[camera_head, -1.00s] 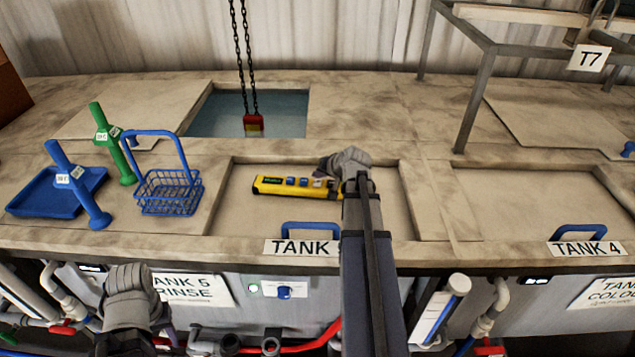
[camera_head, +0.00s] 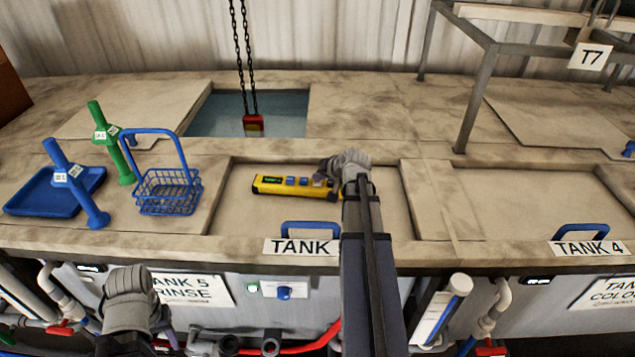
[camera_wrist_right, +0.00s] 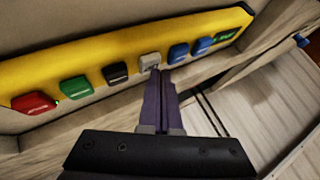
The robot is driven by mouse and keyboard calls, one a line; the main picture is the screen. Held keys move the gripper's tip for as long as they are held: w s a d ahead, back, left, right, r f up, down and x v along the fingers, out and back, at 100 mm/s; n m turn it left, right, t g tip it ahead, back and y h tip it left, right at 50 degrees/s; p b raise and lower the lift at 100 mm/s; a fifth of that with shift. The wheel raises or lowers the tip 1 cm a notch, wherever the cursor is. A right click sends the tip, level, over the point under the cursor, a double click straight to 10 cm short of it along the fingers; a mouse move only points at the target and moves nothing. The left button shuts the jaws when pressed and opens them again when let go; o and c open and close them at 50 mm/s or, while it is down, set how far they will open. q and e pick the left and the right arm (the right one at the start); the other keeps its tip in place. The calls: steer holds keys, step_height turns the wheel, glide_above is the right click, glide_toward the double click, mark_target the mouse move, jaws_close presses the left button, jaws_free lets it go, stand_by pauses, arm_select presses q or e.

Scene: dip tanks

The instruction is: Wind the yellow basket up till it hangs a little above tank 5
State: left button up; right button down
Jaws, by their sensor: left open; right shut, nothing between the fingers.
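The yellow pendant (camera_head: 296,187) lies on the closed lid of the front middle tank. In the right wrist view its row of red, green, black, grey and blue buttons shows, with the grey button (camera_wrist_right: 150,59) at my fingertips. My right gripper (camera_wrist_right: 157,72) is shut and empty, its tips at or touching that button; I cannot tell if it is pressed. A red hoist block (camera_head: 253,123) hangs on two chains over an open tank of water (camera_head: 215,112). No yellow basket is plainly visible. My left gripper (camera_head: 145,338) is open, low at the front left, its fingers mostly hidden.
A blue wire basket (camera_head: 168,190), a blue tray (camera_head: 45,196), and blue and green handled tools stand on the left of the counter. A metal frame with a T7 sign (camera_head: 588,57) stands at the back right. Pipes run below the front edge.

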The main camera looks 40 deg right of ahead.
mark_target(319, 183)
steer(key=shift+f+b, duration=0.3)
steer(key=shift+f, duration=0.05)
steer(key=shift+r, duration=0.1)
stand_by(3.9)
steer(key=shift+r+p, duration=0.8)
steer(key=shift+p, duration=0.15)
steer(key=shift+r, duration=0.1)
step_height(319, 183, up, 5)
steer(key=p, duration=0.5)
